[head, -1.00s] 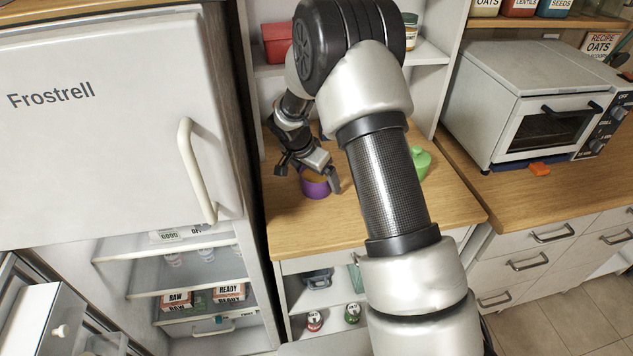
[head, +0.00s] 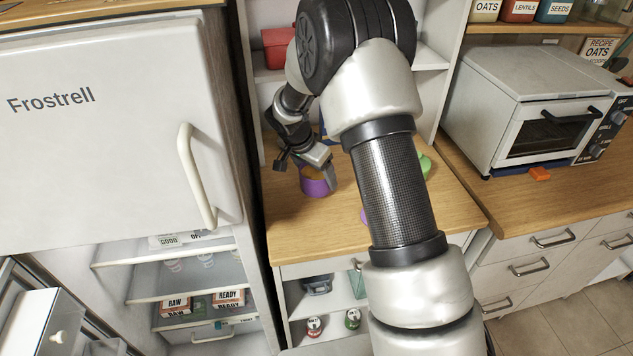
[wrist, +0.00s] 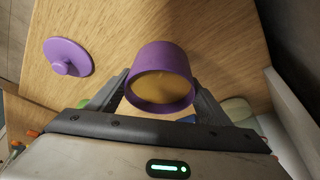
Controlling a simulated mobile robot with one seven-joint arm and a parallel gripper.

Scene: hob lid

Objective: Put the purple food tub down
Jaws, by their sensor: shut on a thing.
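The purple food tub (head: 317,186) is over the wooden counter left of my arm. It has no lid on and shows yellow-orange contents. In the wrist view the tub (wrist: 163,58) sits between my two fingers. My gripper (head: 318,173) is shut on it from both sides. I cannot tell whether the tub's base touches the counter. A round purple lid with a knob (wrist: 67,57) lies on the counter apart from the tub. In the head view only a sliver of the lid (head: 364,217) shows beside my forearm.
A green tub (head: 426,165) stands behind my forearm, partly hidden. The wooden counter (head: 300,232) is bare in front of the purple tub. The fridge (head: 110,130) stands close on the left, and a toaster oven (head: 540,110) is on the right counter. Shelves rise behind.

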